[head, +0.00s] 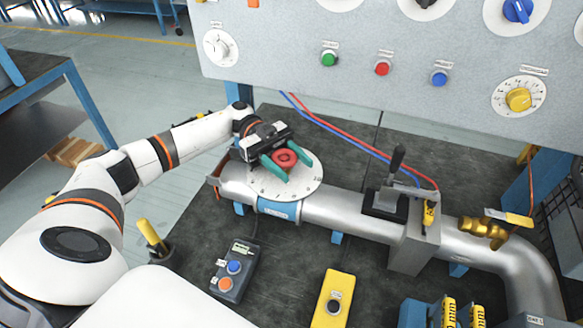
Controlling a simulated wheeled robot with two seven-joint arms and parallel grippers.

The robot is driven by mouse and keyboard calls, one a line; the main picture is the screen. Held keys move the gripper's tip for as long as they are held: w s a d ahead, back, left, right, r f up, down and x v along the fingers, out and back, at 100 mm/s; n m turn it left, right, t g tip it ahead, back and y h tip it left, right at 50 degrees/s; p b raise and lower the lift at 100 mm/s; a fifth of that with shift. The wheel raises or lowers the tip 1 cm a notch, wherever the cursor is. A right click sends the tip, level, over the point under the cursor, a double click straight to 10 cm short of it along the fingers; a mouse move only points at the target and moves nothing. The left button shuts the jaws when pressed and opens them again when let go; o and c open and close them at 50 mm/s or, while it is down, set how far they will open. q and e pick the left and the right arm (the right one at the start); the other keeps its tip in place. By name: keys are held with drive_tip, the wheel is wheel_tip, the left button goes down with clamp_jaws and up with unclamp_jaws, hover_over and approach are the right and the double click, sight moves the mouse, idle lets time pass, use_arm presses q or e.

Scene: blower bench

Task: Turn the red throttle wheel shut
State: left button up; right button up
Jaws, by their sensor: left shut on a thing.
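The red throttle wheel (286,158) sits in the middle of a round white dial plate (304,185) with markings round its rim. The plate is on top of the silver pipe (338,211), near its left end. My left gripper (282,164) reaches in from the left, with its green fingers on either side of the wheel, shut on it. The fingers and gripper body hide part of the wheel and plate. The dial's reading is too small to tell. My right gripper is not in view.
A black lever (396,163) stands on the pipe to the right, beside a brass valve (484,230). A grey button box (238,268) and a yellow button box (334,298) lie in front. The grey control panel (330,85) overhangs the back.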

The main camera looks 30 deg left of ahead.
use_arm(q)
drive_tip(key=shift+g, duration=0.3)
drive_tip(key=o, duration=1)
